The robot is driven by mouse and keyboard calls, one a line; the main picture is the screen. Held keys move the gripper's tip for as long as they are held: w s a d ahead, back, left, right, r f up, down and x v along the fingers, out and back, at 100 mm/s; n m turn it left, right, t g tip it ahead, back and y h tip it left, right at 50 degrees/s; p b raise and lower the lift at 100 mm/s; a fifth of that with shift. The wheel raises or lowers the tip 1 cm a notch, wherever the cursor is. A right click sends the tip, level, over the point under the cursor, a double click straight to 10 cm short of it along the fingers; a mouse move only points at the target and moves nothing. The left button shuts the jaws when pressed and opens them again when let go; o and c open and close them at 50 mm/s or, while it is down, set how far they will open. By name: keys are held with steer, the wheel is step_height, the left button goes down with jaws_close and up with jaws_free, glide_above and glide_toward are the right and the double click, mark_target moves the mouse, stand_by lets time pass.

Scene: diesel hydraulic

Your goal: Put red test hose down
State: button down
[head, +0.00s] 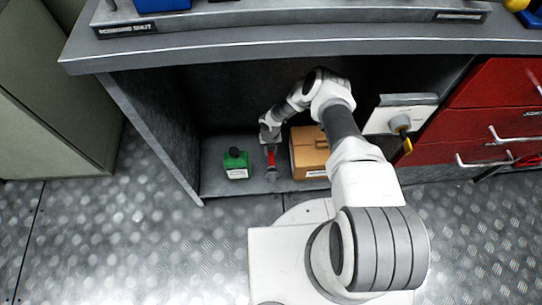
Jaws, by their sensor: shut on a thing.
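My gripper (270,147) reaches down under the workbench, at the end of my white and grey arm. It is shut on the red test hose (271,160), a short red piece with a grey lower end. The hose stands roughly upright in the picture, between a green container and a cardboard box. Its lower end is close to the floor of the bay; I cannot tell whether it touches. The fingertips are small and partly hidden by the wrist.
The green container (236,164) with a black cap stands left of the hose. The cardboard box (309,152) stands right of it, partly behind my arm. The workbench top (270,48) hangs over the bay. Red drawers (500,125) are at the right.

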mark_target(271, 155)
step_height(271, 155, down, 3)
steer(key=shift+f+b, duration=0.15)
steer(key=shift+b, duration=0.4)
steer(key=c, duration=0.7)
jaws_free()
step_height(271, 155, up, 7)
steer(key=p, duration=0.3)
steer(key=shift+f, duration=0.1)
steer(key=shift+r, duration=0.45)
steer(key=shift+s, duration=0.1)
